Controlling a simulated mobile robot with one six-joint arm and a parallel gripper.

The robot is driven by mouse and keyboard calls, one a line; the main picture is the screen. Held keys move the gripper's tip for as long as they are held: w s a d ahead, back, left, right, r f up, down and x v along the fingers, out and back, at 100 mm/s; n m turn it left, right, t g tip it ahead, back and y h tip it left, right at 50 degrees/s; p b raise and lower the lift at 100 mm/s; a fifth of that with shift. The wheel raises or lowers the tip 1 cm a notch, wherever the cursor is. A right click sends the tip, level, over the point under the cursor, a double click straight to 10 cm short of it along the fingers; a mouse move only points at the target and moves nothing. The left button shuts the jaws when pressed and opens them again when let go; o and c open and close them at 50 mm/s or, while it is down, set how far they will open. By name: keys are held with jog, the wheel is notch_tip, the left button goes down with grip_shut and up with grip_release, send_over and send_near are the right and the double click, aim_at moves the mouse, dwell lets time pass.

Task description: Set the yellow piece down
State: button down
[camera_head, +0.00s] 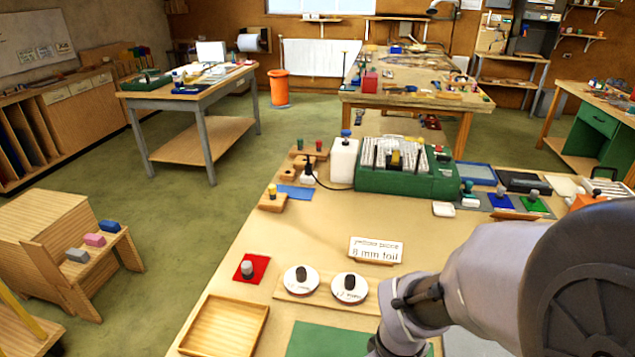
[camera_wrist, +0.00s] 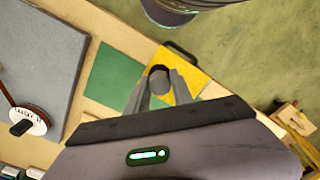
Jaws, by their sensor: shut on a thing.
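The yellow piece (camera_wrist: 190,66) is a flat yellow sheet with a dark grey round knob (camera_wrist: 160,76) on it, seen in the wrist view. My gripper (camera_wrist: 158,88) is shut on the knob, with one finger on each side. The piece overhangs or lies just right of a green mat (camera_wrist: 108,78); its height above the table is hard to tell. In the head view the green mat (camera_head: 322,341) shows at the bottom edge, while the yellow piece and my fingers are hidden or out of frame. A card (camera_head: 376,250) reads "yellow piece 8 mm foil".
Two white discs with black knobs (camera_head: 301,280) stand beside the mat. A red piece with a grey knob (camera_head: 251,269) and an empty wooden tray (camera_head: 228,326) lie to the left. A green rack (camera_head: 400,180) stands farther back.

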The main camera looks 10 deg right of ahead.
jog(key=w, duration=0.3)
jog(key=w+f+b, duration=0.1)
jog(key=w, duration=0.2)
jog(key=w+d+b, duration=0.1)
jog(key=w, duration=0.2)
jog(key=shift+w+d+f, duration=0.1)
jog(key=shift+f, duration=0.15)
jog(key=shift+f+b, duration=1.25)
jog(key=shift+f, duration=0.6)
jog(key=c, duration=1.1)
grip_release()
jog(key=shift+r, duration=0.15)
notch_tip(320, 180, up, 14)
jog(key=m+p, duration=0.1)
jog(key=p, duration=0.4)
jog(key=s+a+r+m+t+y, duration=0.2)
jog(key=s+a+r+m+t, duration=0.3)
jog(key=s+r+m, duration=0.3)
jog(key=s+a+r, duration=0.1)
jog(key=s+r, duration=0.2)
jog(key=s, duration=0.1)
jog(key=shift+a+r+m+t, duration=0.15)
jog(key=shift+a+m+t, duration=0.1)
jog(key=shift+m+t, duration=0.15)
